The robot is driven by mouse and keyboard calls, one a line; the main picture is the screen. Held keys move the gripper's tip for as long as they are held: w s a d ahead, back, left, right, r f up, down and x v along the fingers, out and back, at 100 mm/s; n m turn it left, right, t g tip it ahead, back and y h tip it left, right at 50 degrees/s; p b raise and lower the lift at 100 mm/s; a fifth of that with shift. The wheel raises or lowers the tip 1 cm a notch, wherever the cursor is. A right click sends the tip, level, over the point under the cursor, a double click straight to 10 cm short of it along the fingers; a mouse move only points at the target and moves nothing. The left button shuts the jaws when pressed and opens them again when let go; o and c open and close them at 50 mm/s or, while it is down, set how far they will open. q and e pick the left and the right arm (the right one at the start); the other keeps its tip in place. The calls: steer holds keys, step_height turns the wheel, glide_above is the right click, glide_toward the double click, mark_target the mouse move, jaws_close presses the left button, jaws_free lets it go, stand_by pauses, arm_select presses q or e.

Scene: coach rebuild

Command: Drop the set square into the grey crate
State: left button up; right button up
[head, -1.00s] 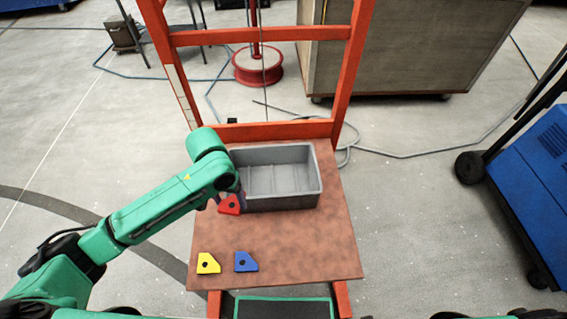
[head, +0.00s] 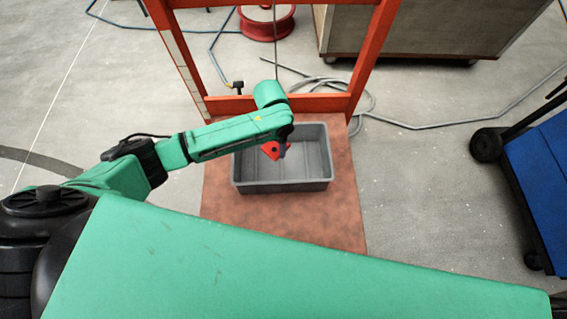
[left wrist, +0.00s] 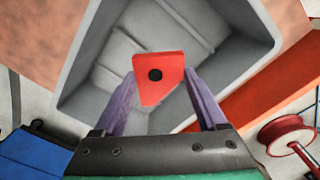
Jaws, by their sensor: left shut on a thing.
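The red set square (head: 270,149), a flat piece with a dark round hole, is held by my left gripper (head: 282,151). In the left wrist view the set square (left wrist: 158,66) sits between the two purple fingers of the left gripper (left wrist: 160,88), which is shut on it. The grey crate (head: 284,186) stands on the reddish-brown table top. The set square is over the crate's opening, and the crate's ribbed floor shows beyond it in the left wrist view (left wrist: 118,58). The crate looks empty. My right gripper is out of view.
The table top (head: 222,213) has an orange-red frame (head: 235,104) at its back. My own green body part covers the table's near part. A blue cart (head: 540,180) stands on the right, and a grey hose lies behind the table.

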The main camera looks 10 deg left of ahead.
arm_select(q)
steer(key=shift+f, duration=0.2)
steer(key=shift+s+r, duration=0.1)
steer(key=shift+r, duration=0.1)
steer(key=o, duration=1.4)
step_height(320, 180, up, 14)
steer(key=p, duration=0.1)
steer(key=shift+r, duration=0.25)
steer(key=shift+f, duration=0.1)
